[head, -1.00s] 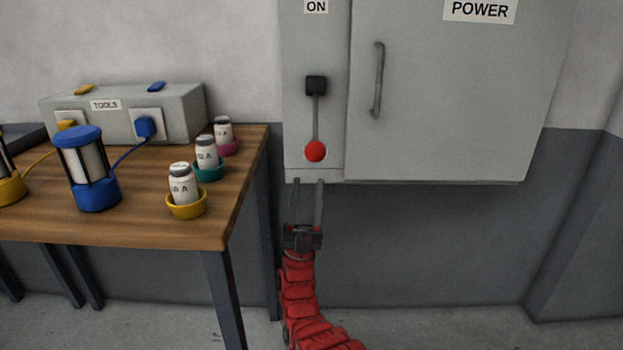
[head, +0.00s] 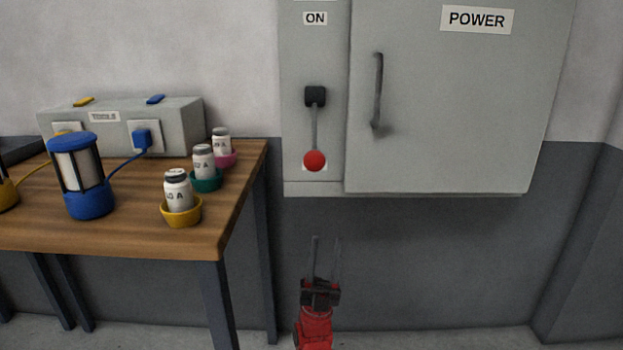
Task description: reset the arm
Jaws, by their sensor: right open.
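My right gripper (head: 326,242) is low in the middle of the head view, with its red arm below it. Its two thin fingers point up and stand apart, with nothing between them. It is below the grey power cabinet (head: 450,110) and apart from it. The lever with a red knob (head: 314,161) on the cabinet hangs down from its black pivot, above the gripper. My left gripper is not in view.
A wooden table (head: 130,235) stands at the left with a blue lantern (head: 82,175), several labelled jars in coloured bowls and a grey tool box (head: 175,125). The table's right edge is near my gripper. The floor right of the gripper is clear.

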